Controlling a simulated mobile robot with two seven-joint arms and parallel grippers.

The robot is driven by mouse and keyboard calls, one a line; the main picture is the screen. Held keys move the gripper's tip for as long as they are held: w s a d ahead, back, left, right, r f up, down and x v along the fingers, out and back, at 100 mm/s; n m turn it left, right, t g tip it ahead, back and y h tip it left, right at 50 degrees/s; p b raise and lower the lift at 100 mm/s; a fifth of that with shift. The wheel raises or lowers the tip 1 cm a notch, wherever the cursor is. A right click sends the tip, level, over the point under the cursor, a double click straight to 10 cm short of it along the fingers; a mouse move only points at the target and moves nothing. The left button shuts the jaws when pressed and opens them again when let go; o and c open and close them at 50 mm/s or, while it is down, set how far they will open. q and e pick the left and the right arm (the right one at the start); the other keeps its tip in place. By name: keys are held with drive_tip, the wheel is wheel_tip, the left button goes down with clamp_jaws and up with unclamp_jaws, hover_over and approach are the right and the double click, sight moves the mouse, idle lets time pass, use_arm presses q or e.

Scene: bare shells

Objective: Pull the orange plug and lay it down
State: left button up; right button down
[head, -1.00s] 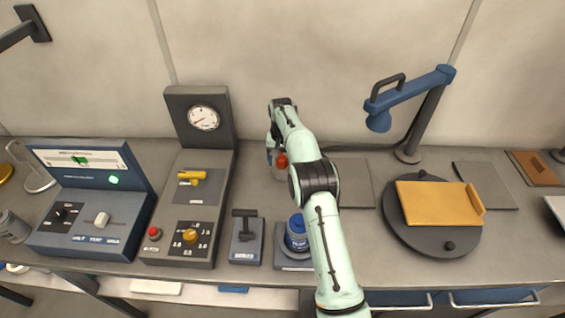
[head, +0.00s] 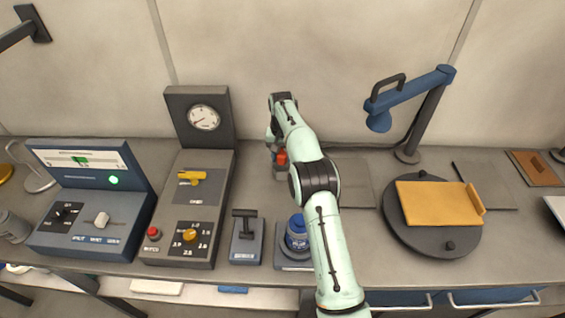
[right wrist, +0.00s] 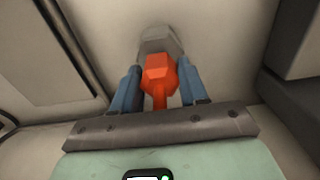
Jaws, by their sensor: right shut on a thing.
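The orange plug (right wrist: 158,75) is between the blue fingers of my right gripper (right wrist: 160,88) in the right wrist view. The gripper is shut on it. A grey socket-like block (right wrist: 160,40) shows just beyond the plug; I cannot tell whether the plug still touches it. In the head view the plug (head: 282,157) is a small orange-red spot beside my right forearm, above the grey block (head: 279,173). My arm hides part of both. My left gripper is out of view.
A grey panel with a gauge (head: 203,118) and a blue console (head: 90,200) stand left. A lever box (head: 247,240) and a blue jar (head: 297,232) are in front. A flat grey plate (head: 352,183) lies right of the arm, then a turntable with an orange board (head: 435,203) and a blue lamp (head: 410,90).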

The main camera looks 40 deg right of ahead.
sight(282, 153)
drive_tip(key=shift+r, duration=2.05)
drive_tip(key=s+a+r, duration=0.2)
drive_tip(key=a+r, duration=0.3)
drive_tip(key=a, duration=0.2)
drive_tip(key=s+a+r, duration=0.2)
drive_tip(key=a+r, duration=0.3)
drive_tip(key=a, duration=0.3)
drive_tip(key=f, duration=1.4)
drive_tip(key=shift+w+d+b, duration=0.15)
drive_tip(key=shift+d+b, duration=0.1)
drive_tip(key=shift+b, duration=0.15)
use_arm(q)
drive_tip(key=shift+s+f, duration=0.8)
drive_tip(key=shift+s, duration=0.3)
use_arm(e)
wheel_tip(282, 153, down, 5)
drive_tip(key=shift+w+f, duration=0.1)
drive_tip(key=shift+f, duration=0.05)
